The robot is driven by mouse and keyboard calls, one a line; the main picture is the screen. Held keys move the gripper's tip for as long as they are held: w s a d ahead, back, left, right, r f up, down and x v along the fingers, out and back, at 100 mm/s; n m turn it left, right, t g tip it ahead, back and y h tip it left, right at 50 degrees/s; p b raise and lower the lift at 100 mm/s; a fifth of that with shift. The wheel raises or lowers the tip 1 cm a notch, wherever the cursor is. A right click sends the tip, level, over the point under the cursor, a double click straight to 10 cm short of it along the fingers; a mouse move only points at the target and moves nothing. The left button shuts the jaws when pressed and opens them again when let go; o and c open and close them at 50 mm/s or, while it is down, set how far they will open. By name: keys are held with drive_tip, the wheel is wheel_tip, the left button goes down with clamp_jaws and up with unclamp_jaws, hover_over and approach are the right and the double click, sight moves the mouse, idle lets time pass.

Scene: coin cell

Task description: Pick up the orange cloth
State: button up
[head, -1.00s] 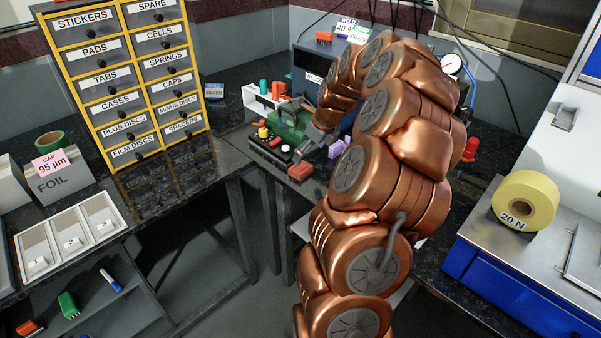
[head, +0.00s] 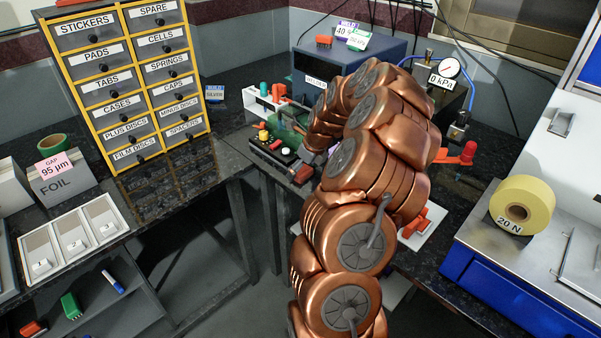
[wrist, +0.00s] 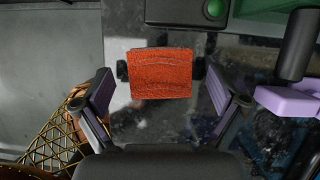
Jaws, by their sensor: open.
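The orange cloth (wrist: 161,73) shows in the wrist view as a textured, folded-looking orange-red square on the dark speckled bench top. In the head view a bit of the cloth (head: 303,174) shows near the bench's front edge, partly hidden by my arm. My gripper (wrist: 162,95) is open in the wrist view, with one finger to the left and one to the right of the cloth's near part. The cloth lies between and just beyond the fingers; I see no contact.
A device with a green button (wrist: 215,8) stands just beyond the cloth. A purple part (wrist: 288,103) and a dark cylinder (wrist: 296,45) are close on the right. A blue-grey cabinet (head: 350,62) stands behind.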

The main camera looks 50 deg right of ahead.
sight(302, 171)
drive_tip(key=c, duration=1)
drive_tip(key=shift+r, duration=0.1)
drive_tip(key=shift+c, duration=0.2)
drive_tip(key=shift+s+r+b, duration=0.1)
drive_tip(key=shift+r+b, duration=0.35)
drive_tip(key=shift+r, duration=1.25)
drive_tip(key=s+a+b, duration=0.1)
drive_tip(key=s+a, duration=0.3)
drive_tip(key=s, duration=0.2)
drive_tip(key=s+a+r+b, duration=0.1)
drive_tip(key=s+a, duration=0.3)
drive_tip(key=s, duration=0.3)
drive_tip(key=shift+a+r, duration=0.2)
drive_tip(key=shift+a, duration=0.15)
drive_tip(key=shift+s, duration=0.1)
drive_tip(key=o, duration=0.3)
drive_tip(key=c, duration=0.4)
